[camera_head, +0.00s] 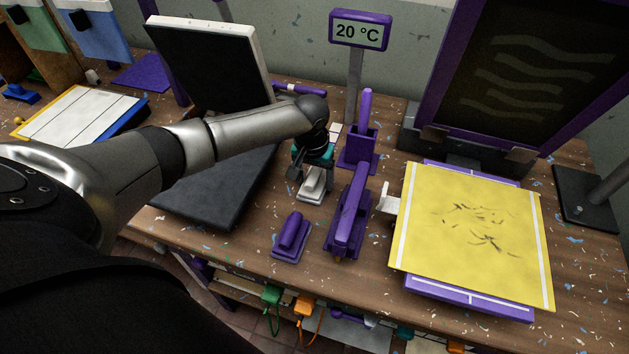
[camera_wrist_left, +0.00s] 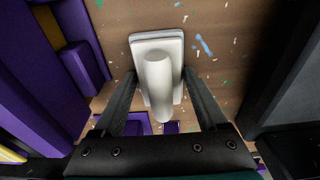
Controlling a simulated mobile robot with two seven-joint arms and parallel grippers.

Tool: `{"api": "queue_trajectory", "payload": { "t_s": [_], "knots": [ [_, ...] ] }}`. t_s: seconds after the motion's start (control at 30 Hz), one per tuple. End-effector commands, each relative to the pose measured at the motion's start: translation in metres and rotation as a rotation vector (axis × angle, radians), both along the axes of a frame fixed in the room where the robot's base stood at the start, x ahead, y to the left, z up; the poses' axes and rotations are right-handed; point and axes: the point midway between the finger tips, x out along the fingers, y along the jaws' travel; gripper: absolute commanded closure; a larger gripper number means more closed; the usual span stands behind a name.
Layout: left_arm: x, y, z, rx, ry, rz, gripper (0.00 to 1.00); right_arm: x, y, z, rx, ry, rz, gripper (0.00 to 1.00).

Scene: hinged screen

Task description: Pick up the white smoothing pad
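The white smoothing pad (camera_head: 311,194) has a flat base and a rounded handle on top. It rests on the wooden table, right of the black heat press. It also shows in the left wrist view (camera_wrist_left: 158,44), with its handle pointing toward the camera. My left gripper (camera_head: 309,178) is right above the pad. In the left wrist view its two dark fingers (camera_wrist_left: 159,76) are spread, one on each side of the handle, with a gap on both sides. Part of the handle is hidden by the gripper in the head view. My right gripper is not in view.
A purple pad (camera_head: 291,238) and a long purple tool on a holder (camera_head: 347,222) stand close by. The heat press (camera_head: 222,190) is at the left. A yellow sheet (camera_head: 470,225) lies at the right, before the purple hinged screen (camera_head: 450,60). A temperature sign (camera_head: 360,31) stands behind.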

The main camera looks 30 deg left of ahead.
Motion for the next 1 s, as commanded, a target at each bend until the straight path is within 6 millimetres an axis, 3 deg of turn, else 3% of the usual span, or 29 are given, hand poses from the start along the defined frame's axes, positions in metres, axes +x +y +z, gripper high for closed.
{"api": "queue_trajectory", "payload": {
  "t_s": [0.03, 0.5, 0.77, 1.0],
  "knots": [
    [0.0, 0.0, 0.0, 0.0, 0.0, 0.0, 0.34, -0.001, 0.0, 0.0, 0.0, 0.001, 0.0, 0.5],
    [0.0, 0.0, 0.0, 0.0, 0.0, 0.001, 0.84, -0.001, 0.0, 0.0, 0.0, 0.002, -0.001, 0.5],
    [0.0, 0.0, 0.002, 0.0, -0.001, 0.001, 0.84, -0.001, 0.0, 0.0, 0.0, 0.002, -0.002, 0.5],
    [0.001, 0.001, 0.027, 0.0, -0.003, 0.001, 0.84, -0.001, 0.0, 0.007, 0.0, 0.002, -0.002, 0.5]
  ]
}}
